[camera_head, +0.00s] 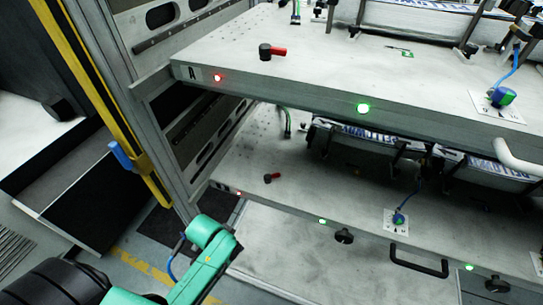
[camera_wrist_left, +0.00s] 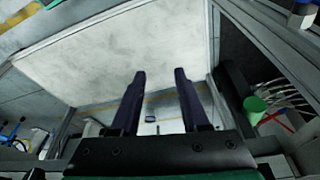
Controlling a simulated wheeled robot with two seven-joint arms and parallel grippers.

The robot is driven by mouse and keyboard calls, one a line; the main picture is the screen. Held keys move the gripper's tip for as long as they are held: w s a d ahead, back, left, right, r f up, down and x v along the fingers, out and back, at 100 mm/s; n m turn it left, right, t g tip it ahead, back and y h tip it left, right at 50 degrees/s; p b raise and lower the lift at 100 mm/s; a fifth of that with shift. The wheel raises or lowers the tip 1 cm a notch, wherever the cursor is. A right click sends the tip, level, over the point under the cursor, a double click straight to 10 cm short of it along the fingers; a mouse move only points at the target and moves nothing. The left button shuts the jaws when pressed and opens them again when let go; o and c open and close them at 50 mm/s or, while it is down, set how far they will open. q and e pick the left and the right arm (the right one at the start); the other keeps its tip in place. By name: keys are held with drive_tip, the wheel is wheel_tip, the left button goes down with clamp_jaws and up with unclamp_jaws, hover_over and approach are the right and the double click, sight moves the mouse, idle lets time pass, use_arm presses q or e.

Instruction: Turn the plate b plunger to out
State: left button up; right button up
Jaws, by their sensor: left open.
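The lower plate (camera_head: 290,200) sits below the upper plate, which is marked A (camera_head: 300,80); I cannot read the lower plate's own label. A black round knob (camera_head: 344,236), which looks like a plunger, sticks out of the lower plate's front edge; I cannot tell whether it is in or out. A similar black knob (camera_head: 497,285) is further right. My left arm, green, is left of and below the lower plate in the head view. In the left wrist view my left gripper (camera_wrist_left: 160,72) is open, with nothing between its dark fingers. My right gripper is not in view.
Red-handled levers stand on the upper plate (camera_head: 270,52) and the lower plate (camera_head: 272,178). A black handle (camera_head: 418,262) and a white handle (camera_head: 516,160) project from the plate fronts. A yellow post (camera_head: 100,95) stands left. Floor shows near my arm.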

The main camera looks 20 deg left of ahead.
sight(276, 175)
use_arm(q)
drive_tip(key=w+d+r+m+h+p, duration=0.1)
drive_tip(key=w+d+r+m+p, duration=0.15)
drive_tip(key=r, duration=0.45)
drive_tip(key=w+d+r+m+h+p, duration=0.1)
drive_tip(key=w+r+m+p, duration=0.2)
drive_tip(key=r, duration=0.4)
drive_tip(key=w+a+r+m, duration=0.2)
drive_tip(key=w+a+r, duration=0.1)
drive_tip(key=w+a, duration=0.35)
drive_tip(key=shift+h, duration=0.3)
drive_tip(key=w+d, duration=0.2)
drive_tip(key=d, duration=0.1)
drive_tip(key=w+d, duration=0.3)
drive_tip(key=w+d+p, duration=0.1)
drive_tip(key=w+d, duration=0.1)
drive_tip(key=d, duration=0.1)
drive_tip(key=shift+w+d+f, duration=0.1)
drive_tip(key=shift+w+d, duration=0.1)
drive_tip(key=shift+w, duration=0.05)
drive_tip(key=shift+w+d+f+p, duration=0.1)
drive_tip(key=shift+d+f+p, duration=0.15)
drive_tip(key=shift+f+p, duration=0.05)
drive_tip(key=shift+f, duration=0.35)
clamp_jaws()
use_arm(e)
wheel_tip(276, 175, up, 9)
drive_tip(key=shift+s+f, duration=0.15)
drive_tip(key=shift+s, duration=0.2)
